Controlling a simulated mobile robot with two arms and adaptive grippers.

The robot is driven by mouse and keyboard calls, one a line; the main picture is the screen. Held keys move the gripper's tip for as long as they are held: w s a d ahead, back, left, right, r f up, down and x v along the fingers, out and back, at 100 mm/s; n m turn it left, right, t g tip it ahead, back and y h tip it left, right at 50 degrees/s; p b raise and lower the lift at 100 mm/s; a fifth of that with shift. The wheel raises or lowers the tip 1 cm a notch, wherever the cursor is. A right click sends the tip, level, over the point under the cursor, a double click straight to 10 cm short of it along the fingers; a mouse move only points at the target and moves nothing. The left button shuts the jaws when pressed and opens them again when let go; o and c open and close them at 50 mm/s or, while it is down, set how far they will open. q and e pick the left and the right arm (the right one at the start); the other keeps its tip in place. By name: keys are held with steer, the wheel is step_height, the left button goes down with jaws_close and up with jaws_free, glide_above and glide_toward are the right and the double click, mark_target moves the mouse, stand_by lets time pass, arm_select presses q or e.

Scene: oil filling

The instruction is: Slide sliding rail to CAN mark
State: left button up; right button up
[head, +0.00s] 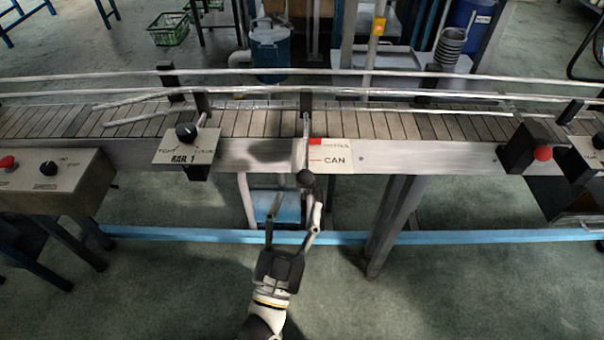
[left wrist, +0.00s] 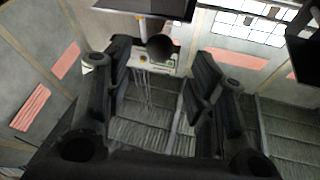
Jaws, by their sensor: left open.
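The sliding rail's black ball knob (head: 305,178) hangs at the front of the conveyor, at the end of a thin rod. The rod crosses the metal edge just left of the white label with the CAN mark (head: 337,160). A red mark with text too small to read sits above CAN. My left gripper (head: 293,208) is open just below and in front of the knob, nearer its right finger. In the left wrist view the knob (left wrist: 162,47) shows beyond and between the spread fingers (left wrist: 165,90); contact cannot be told. My right gripper is out of view.
A RAIL 1 plate (head: 187,147) with a black dial is on the conveyor front to the left. A control box (head: 50,180) with red and black buttons is farther left. A red knob (head: 543,153) is at right. A support leg (head: 398,215) stands below; floor in front is clear.

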mark_target(305, 178)
arm_select(q)
steer(key=p+x, duration=0.1)
steer(key=x, duration=0.5)
steer(key=shift+w+d, duration=0.1)
steer(key=shift+w, duration=0.3)
jaws_close()
